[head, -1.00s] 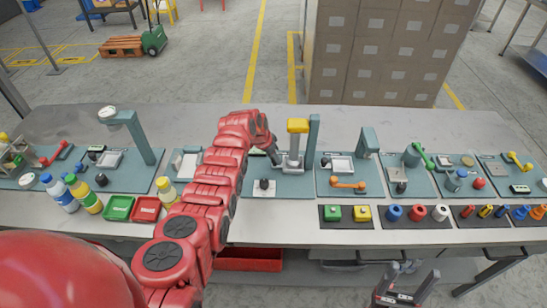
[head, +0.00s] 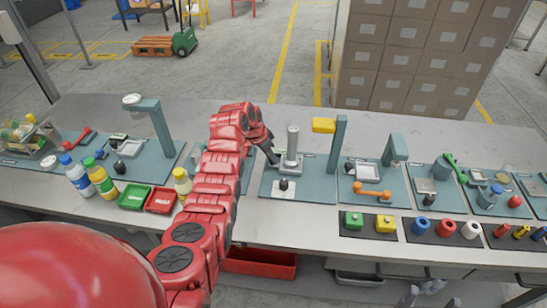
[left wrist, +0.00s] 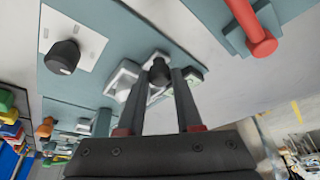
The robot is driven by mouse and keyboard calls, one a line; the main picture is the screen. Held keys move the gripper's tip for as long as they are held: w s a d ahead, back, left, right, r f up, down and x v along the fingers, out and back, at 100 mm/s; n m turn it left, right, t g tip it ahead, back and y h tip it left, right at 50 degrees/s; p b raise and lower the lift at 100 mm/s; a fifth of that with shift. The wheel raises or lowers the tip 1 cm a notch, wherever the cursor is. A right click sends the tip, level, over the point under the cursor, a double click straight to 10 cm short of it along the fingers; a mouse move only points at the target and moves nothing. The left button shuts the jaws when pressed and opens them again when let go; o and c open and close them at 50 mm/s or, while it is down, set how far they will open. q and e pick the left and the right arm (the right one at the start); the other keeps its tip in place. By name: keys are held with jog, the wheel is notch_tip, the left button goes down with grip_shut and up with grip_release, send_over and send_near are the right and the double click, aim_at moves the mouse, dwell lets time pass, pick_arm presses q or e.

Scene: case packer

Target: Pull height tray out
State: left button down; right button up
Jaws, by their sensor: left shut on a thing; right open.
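The height tray (head: 284,167) is a small grey metal slide at the middle station, with an upright grey cylinder (head: 292,140) on it. The cylinder stands left of the yellow gauge head (head: 323,125) on its teal post (head: 338,145), clear of it. My left gripper (head: 272,155) is at the tray's left end. In the left wrist view its fingers (left wrist: 160,80) are shut on the tray's dark knob (left wrist: 160,68), beside the silvery tray (left wrist: 125,76). My right gripper (head: 431,296) is open and empty, low at the bottom edge, partly cut off.
A black dial (head: 284,184) on a white panel sits in front of the tray. My left arm hides the station to the left. Green (head: 135,197) and red (head: 161,200) bins and bottles stand further left. An orange handle (head: 372,193) lies to the right.

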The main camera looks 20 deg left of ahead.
pick_arm(q)
jog(key=shift+a, duration=0.2)
jog(key=c, duration=0.8)
grip_release()
jog(key=shift+s, duration=0.1)
jog(key=shift+c, duration=0.2)
jog(key=shift+a, duration=0.1)
jog(key=shift+r, duration=0.4)
jog(key=p+v, duration=0.8)
jog(key=v, duration=0.8)
jog(key=shift+s+r, duration=0.25)
jog(key=shift+a, duration=0.1)
